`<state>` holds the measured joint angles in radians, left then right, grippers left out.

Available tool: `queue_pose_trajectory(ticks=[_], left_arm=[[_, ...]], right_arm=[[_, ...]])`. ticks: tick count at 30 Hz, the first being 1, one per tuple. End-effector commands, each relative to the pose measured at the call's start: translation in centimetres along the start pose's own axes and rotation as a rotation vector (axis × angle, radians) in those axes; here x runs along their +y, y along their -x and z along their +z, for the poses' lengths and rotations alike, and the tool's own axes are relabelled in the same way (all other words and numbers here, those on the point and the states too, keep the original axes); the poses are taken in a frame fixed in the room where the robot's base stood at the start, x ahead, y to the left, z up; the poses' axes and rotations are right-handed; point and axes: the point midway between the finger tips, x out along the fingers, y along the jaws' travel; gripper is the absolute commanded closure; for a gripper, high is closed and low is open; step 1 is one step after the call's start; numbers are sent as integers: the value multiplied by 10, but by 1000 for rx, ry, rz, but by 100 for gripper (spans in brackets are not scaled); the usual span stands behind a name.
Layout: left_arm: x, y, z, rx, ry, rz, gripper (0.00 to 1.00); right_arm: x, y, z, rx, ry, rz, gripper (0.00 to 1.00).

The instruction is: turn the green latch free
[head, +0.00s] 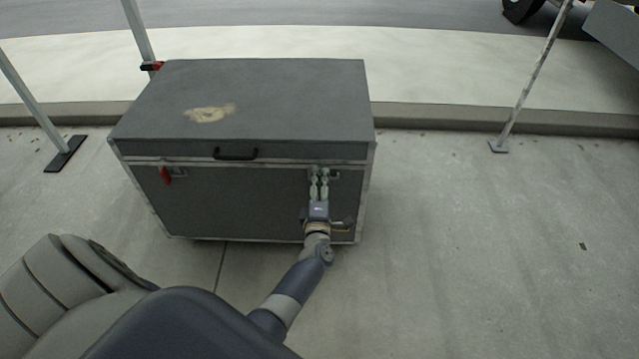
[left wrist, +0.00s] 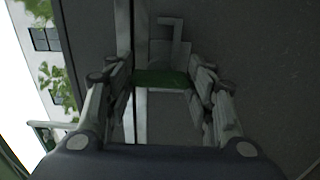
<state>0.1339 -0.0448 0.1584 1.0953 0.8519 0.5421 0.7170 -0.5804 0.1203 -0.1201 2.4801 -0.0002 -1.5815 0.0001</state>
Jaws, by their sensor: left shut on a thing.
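My left gripper (head: 319,173) is at the right part of the front face of a grey case (head: 230,205), just under its lid seam. In the left wrist view the gripper's two fingers (left wrist: 162,84) stand on either side of the green latch (left wrist: 160,77), shut on it. The latch lies crosswise between the fingers, beside a grey metal plate on the case. In the head view the latch is hidden behind the fingers. My right gripper is not in view.
A red latch (head: 165,175) is on the left of the case front. A black handle (head: 235,154) is at the lid's middle. Poles with flat feet stand left and right (head: 499,146).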

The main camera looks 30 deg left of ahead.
Motion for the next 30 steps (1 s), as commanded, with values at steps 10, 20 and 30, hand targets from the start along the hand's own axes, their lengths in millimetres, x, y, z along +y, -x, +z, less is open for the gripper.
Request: queue_pose_trajectory(ticks=[10,20,30], left_arm=[[0,0,1,-4,-10,0,74],[0,0,1,-2,-8,0,30],[-2,13,0,-2,-6,-2,30]], right_arm=[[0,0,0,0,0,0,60],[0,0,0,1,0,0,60],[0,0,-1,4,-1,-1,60]])
